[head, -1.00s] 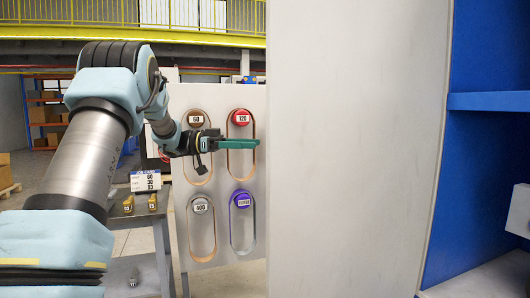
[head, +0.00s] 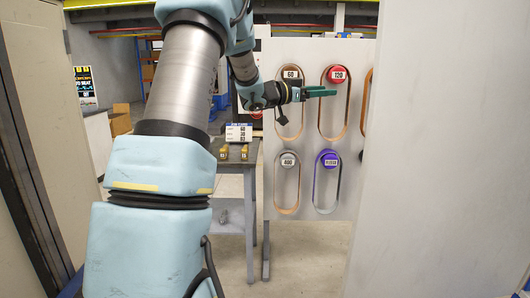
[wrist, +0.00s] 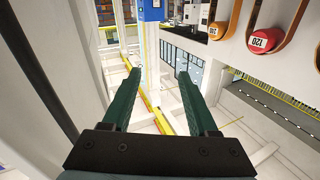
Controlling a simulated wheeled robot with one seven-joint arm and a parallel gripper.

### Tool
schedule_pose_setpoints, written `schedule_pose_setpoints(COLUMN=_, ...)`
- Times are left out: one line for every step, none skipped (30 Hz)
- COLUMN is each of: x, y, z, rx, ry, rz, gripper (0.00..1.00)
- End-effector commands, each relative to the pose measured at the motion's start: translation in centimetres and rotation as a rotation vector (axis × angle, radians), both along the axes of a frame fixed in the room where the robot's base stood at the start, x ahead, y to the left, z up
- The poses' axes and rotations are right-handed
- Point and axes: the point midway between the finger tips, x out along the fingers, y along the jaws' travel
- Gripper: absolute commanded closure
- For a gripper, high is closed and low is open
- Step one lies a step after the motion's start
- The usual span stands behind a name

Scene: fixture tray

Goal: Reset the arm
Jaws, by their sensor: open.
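My gripper (head: 318,91) is held out in front of the white panel (head: 308,222) in the head view, near the upper loops. In the wrist view its two green fingers (wrist: 160,88) stand apart with nothing between them. My arm reaches up and to the right from the bottom left of the head view. The panel carries belt loops on round pegs, marked 60 (head: 291,74), 120 (head: 337,75) and 400 (head: 288,161), plus a purple one (head: 330,160). The red 120 peg also shows in the wrist view (wrist: 264,41).
A grey table (head: 235,160) left of the panel bears a numbered card (head: 238,133) and two small yellowish items. A large pale wall (head: 440,150) fills the right, close by. Another pale wall (head: 50,110) stands at the left. Open floor shows below the panel.

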Motion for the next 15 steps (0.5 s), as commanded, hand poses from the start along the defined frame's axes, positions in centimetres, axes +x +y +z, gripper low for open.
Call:
schedule_pose_setpoints(x=1.0, y=1.9, z=-0.7, rx=0.027, ry=0.025, rz=0.135, gripper=0.41)
schedule_pose_setpoints(x=1.7, y=3.1, z=-1.4, rx=0.049, ry=0.044, rz=0.218, gripper=0.41)
schedule_pose_setpoints(x=2.3, y=5.0, z=-2.5, rx=0.084, ry=0.074, rz=0.325, gripper=0.41)
schedule_pose_setpoints(x=2.5, y=6.5, z=-3.5, rx=0.113, ry=0.103, rz=0.403, gripper=0.41)
schedule_pose_setpoints(x=2.5, y=8.1, z=-4.6, rx=0.146, ry=0.137, rz=0.476, gripper=0.41)
schedule_pose_setpoints(x=2.2, y=10.2, z=-6.2, rx=0.192, ry=0.188, rz=0.57, gripper=0.41)
schedule_pose_setpoints(x=1.7, y=11.9, z=-7.5, rx=0.231, ry=0.23, rz=0.636, gripper=0.41)
schedule_pose_setpoints(x=1.0, y=13.5, z=-8.9, rx=0.269, ry=0.277, rz=0.697, gripper=0.41)
schedule_pose_setpoints(x=-0.2, y=15.5, z=-10.7, rx=0.322, ry=0.342, rz=0.766, gripper=0.41)
schedule_pose_setpoints(x=-1.3, y=16.9, z=-12.0, rx=0.359, ry=0.39, rz=0.811, gripper=0.41)
schedule_pose_setpoints(x=-2.5, y=18.2, z=-13.3, rx=0.398, ry=0.441, rz=0.852, gripper=0.41)
schedule_pose_setpoints(x=-4.4, y=19.8, z=-15.0, rx=0.447, ry=0.509, rz=0.897, gripper=0.41)
schedule_pose_setpoints(x=-5.9, y=20.9, z=-16.1, rx=0.485, ry=0.561, rz=0.926, gripper=0.41)
schedule_pose_setpoints(x=-7.5, y=21.8, z=-17.3, rx=0.522, ry=0.615, rz=0.95, gripper=0.41)
schedule_pose_setpoints(x=-9.8, y=23.0, z=-18.7, rx=0.569, ry=0.687, rz=0.978, gripper=0.41)
